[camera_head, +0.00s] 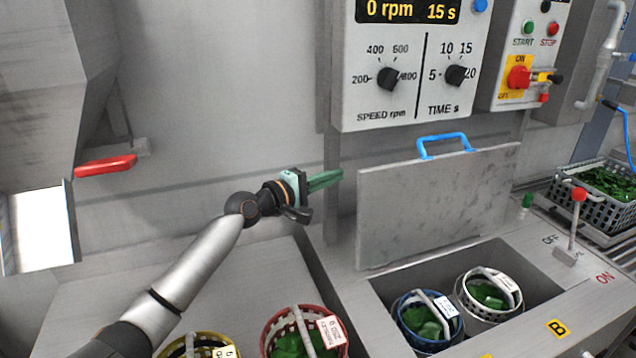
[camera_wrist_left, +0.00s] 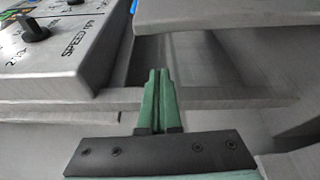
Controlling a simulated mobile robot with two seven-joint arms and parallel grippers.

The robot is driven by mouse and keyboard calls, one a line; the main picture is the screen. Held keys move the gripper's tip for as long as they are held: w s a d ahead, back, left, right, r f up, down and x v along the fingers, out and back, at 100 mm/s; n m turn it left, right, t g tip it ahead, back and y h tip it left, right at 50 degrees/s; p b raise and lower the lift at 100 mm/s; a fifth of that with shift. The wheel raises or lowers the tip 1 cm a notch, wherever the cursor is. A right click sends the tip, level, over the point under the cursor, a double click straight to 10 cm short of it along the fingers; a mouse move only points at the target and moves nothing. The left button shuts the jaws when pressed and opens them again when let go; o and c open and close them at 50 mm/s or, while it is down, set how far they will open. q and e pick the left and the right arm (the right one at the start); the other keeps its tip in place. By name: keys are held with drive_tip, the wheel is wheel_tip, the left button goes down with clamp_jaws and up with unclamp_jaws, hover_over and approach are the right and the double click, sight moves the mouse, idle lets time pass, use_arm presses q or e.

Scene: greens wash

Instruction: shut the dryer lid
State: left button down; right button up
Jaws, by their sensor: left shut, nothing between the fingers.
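The dryer lid (camera_head: 435,205) is a grey metal plate standing open and upright behind the dryer opening. A blue handle (camera_head: 445,139) sits on its top edge. My left gripper (camera_head: 340,174) has green fingers, shut and empty, pointing right, just left of the lid's left edge in the picture and apart from it. In the left wrist view the shut fingers (camera_wrist_left: 157,76) show in the middle, with a grey panel at upper right that looks like the lid. In the open dryer are a blue-rimmed basket (camera_head: 401,305) and a white basket (camera_head: 518,300), both holding greens. My right gripper is not in view.
A control box (camera_head: 405,100) with knobs hangs above the lid. A red-rimmed basket (camera_head: 268,330) and a yellow-rimmed basket (camera_head: 180,350) stand at bottom left. A red-knobbed lever (camera_head: 579,195) and a crate of greens (camera_head: 590,208) are at right. A red handle (camera_head: 105,165) is at left.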

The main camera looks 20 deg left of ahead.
use_arm(q)
drive_tip(key=d+p, duration=0.2)
drive_tip(key=d, duration=0.2)
drive_tip(key=shift+d+r, duration=0.1)
drive_tip(key=shift+r, duration=0.05)
idle(0.4)
drive_tip(key=shift+p, duration=0.3)
